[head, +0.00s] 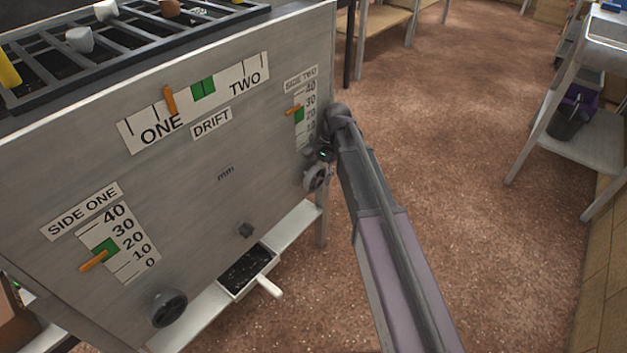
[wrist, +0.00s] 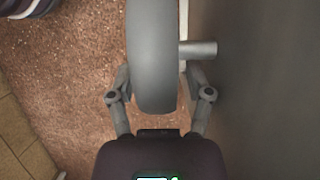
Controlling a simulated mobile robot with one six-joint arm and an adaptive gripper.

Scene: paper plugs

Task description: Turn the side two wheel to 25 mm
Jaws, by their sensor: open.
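The side two wheel (head: 317,177) is a dark grey handwheel at the right end of the grey panel. In the wrist view its rim (wrist: 154,55) stands upright between my fingers, with its stub axle to the right. My gripper (head: 325,153) is open, one finger on each side of the rim; I cannot tell whether either touches it. The side two scale (head: 305,118) is partly hidden by my arm. Its orange pointer (head: 293,110) sits near the top edge of the green block (head: 299,116), between 20 and 30 as far as I can tell.
The side one wheel (head: 169,308) and side one scale (head: 128,244) are at the panel's lower left. The drift scale (head: 227,88) has its pointer left of the green. A scoop-like tray (head: 247,272) lies on the ledge below. The floor (head: 470,220) on the right is clear.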

